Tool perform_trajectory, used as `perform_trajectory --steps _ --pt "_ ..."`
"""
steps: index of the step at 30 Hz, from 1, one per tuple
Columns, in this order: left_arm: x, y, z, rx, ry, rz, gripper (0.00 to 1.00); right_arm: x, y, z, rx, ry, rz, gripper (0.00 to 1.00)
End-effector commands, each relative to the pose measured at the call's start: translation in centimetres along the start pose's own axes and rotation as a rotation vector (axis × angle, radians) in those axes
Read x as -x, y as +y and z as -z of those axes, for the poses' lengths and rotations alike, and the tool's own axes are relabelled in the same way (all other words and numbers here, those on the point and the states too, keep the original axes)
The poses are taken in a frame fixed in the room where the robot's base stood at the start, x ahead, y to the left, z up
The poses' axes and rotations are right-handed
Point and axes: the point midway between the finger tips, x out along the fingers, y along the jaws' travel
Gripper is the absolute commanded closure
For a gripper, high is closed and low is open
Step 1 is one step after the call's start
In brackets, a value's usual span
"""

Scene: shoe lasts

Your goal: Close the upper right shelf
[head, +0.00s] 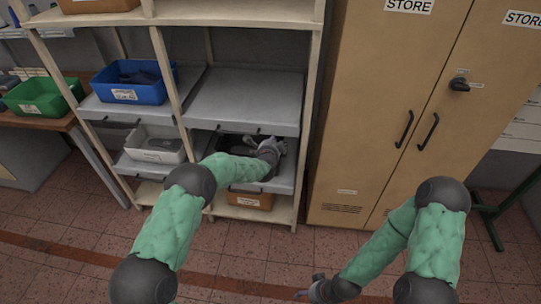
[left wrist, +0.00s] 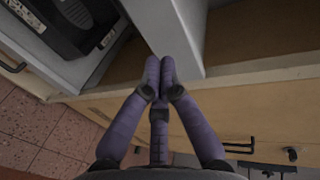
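The upper right shelf (head: 245,100) is an empty grey tray in the wooden rack, with dark handles along its front edge. How far it stands out is hard to tell. My left gripper (head: 270,146) is below its front edge, near the right side of the rack, above the lower right shelf (head: 284,181). In the left wrist view, the purple fingers of my left gripper (left wrist: 160,63) are together, with nothing visible between them. Their tips are at a grey shelf edge (left wrist: 172,30); contact is unclear. My right gripper (head: 309,291) is low at the bottom edge, its fingers barely visible.
A blue bin (head: 133,86) and a pale grey bin (head: 155,147) sit on the left shelves. A brown box (head: 249,201) is at the bottom right. A black crate (left wrist: 62,25) shows in the left wrist view. A tan cabinet (head: 375,110) stands right of the rack.

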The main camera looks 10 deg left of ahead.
Motion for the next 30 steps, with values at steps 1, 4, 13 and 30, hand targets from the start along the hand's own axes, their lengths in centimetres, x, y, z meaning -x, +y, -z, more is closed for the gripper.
perform_trajectory --steps 1,4,13,30 --pt "0.7 0.0 -0.1 0.000 -0.001 -0.003 1.00 0.3 -0.1 0.1 0.001 0.002 0.000 0.31" --pt "2.2 0.1 -0.1 0.002 -0.001 -0.004 1.00 0.6 -0.3 0.1 0.002 0.002 0.000 0.31" --pt "6.7 0.1 0.0 0.001 0.000 -0.004 1.00 1.5 -0.6 0.0 0.001 0.001 0.000 0.31" --pt "8.9 3.8 -0.4 0.115 0.013 -0.084 1.00 1.7 -0.7 0.0 0.001 0.001 0.000 0.31"
